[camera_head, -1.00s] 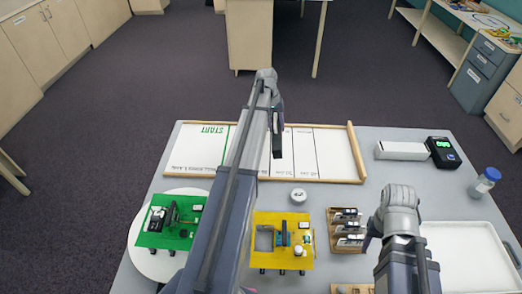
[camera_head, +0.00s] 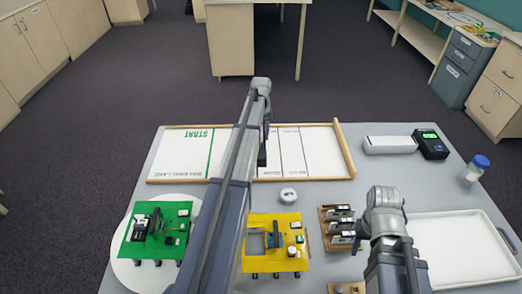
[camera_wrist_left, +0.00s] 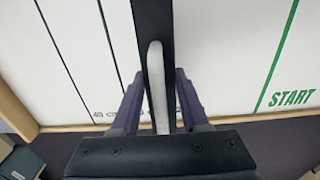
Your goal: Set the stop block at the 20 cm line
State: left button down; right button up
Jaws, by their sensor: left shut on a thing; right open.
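The stop block (camera_wrist_left: 155,25) shows in the left wrist view as a long dark bar with a pale upright handle (camera_wrist_left: 157,85). My left gripper (camera_wrist_left: 158,105) is shut on this handle. In the head view my left gripper (camera_head: 263,140) hangs over the white lane board (camera_head: 225,160), right of the green START line, with the dark block below it. I cannot tell whether the block touches the board. Thin dark lines cross the board; their labels are too small to read surely. My right gripper (camera_head: 372,237) is open and empty, near the tray's left edge.
A green-topped cart (camera_head: 180,235) on a white disc and a yellow cart (camera_head: 285,260) stand in front of the board. A small white round item (camera_head: 288,195), a wooden rack (camera_head: 328,228), a white tray (camera_head: 455,250) and a blue-lidded jar (camera_head: 474,168) are also there.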

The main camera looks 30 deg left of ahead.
pick_arm(q)
jog(key=shift+f+b, duration=1.95)
jog(key=shift+f, duration=0.5)
pick_arm(e)
jog(key=shift+f, duration=2.5)
pick_arm(q)
jog(key=shift+f, duration=0.2)
pick_arm(e)
jog(key=shift+f, duration=0.15)
pick_arm(q)
jog(key=shift+c, duration=2)
grip_release()
jog(key=shift+r, duration=0.1)
notch_tip(320, 180, up, 12)
jog(key=p, duration=1.2)
jog(key=shift+r, duration=0.2)
pick_arm(e)
notch_tip(320, 180, up, 12)
jog(key=shift+r, duration=0.2)
pick_arm(q)
jog(key=shift+f, duration=0.1)
